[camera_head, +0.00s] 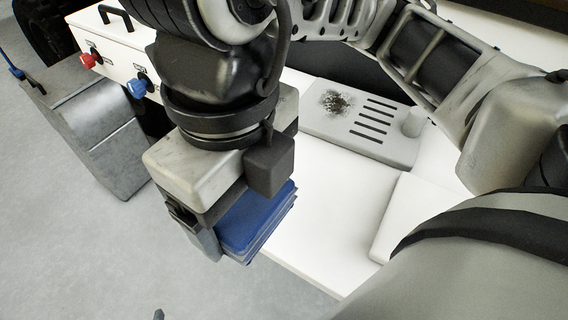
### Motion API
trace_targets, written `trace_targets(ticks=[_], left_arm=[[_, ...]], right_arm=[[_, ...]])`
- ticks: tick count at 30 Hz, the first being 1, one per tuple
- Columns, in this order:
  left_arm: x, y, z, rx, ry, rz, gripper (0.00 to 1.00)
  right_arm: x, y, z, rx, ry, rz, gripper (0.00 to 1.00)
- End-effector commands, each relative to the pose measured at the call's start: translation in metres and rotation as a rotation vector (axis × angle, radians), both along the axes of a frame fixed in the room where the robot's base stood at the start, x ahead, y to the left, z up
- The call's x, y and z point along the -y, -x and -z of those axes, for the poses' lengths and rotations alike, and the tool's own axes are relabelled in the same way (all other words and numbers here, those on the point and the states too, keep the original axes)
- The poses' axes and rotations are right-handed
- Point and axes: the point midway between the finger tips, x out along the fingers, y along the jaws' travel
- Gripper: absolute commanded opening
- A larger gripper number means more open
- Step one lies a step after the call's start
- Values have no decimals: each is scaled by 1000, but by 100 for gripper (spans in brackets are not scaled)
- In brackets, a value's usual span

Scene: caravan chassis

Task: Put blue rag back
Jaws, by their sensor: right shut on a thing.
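The blue rag (255,221) is folded into a flat, layered block. My right gripper (216,238) points down in the middle of the view and is shut on the rag. The gripper body covers the upper left part of the rag, and one dark finger shows at its left side. The rag is at the left front edge of the white worktop (325,215); I cannot tell whether it touches the surface. My left gripper is not in view.
A pale grey panel (395,147) with dark slots, a speckled dirty patch and a short round post lies behind. A white box (115,50) with red and blue knobs stands at the upper left, near a grey container (105,140). Bare worktop lies right of the rag.

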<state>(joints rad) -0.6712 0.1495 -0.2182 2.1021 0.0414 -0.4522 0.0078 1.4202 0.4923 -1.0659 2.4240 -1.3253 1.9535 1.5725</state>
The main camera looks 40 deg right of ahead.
Motion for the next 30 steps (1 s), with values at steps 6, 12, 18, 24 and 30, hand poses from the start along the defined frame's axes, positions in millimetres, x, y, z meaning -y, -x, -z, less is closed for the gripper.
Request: trace_targets(ticks=[6, 12, 18, 24, 30], left_arm=[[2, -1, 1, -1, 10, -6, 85], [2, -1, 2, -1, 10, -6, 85], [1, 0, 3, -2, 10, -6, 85], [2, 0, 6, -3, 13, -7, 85], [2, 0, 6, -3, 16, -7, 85]], right_arm=[[11, 12, -3, 0, 0, 304, 60], [25, 2, 3, -6, -1, 384, 60], [58, -32, 25, -8, 2, 388, 60], [87, -63, 56, -8, 4, 382, 60], [101, -79, 81, -3, 2, 377, 60]])
